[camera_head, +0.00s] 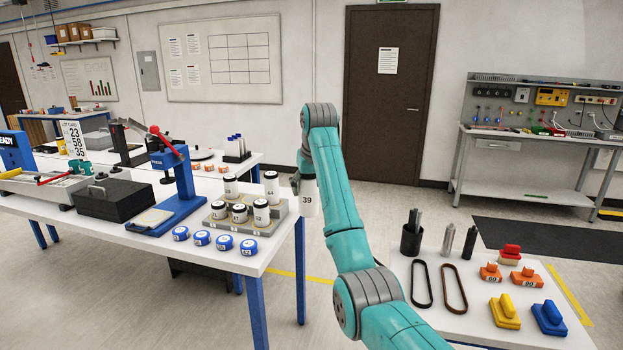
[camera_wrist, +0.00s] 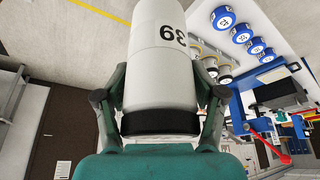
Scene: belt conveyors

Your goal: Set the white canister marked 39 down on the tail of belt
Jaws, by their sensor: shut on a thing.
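The white canister marked 39 (camera_head: 307,199) is in my gripper, off the right end of the left white table. It also shows large and close in the wrist view (camera_wrist: 161,60), its 39 upside down and its dark band (camera_wrist: 160,122) nearest the palm. My gripper (camera_wrist: 160,98) is shut on it, with a finger on each side. In the head view my gripper is mostly hidden behind my arm.
A grey stepped rack (camera_head: 275,222) of white canisters stands on the left table (camera_head: 200,252), close left of the held one. Several blue round pucks (camera_head: 225,242) lie in front. A blue press (camera_head: 180,185) stands behind them. The right table (camera_head: 470,322) holds two belt loops and coloured blocks.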

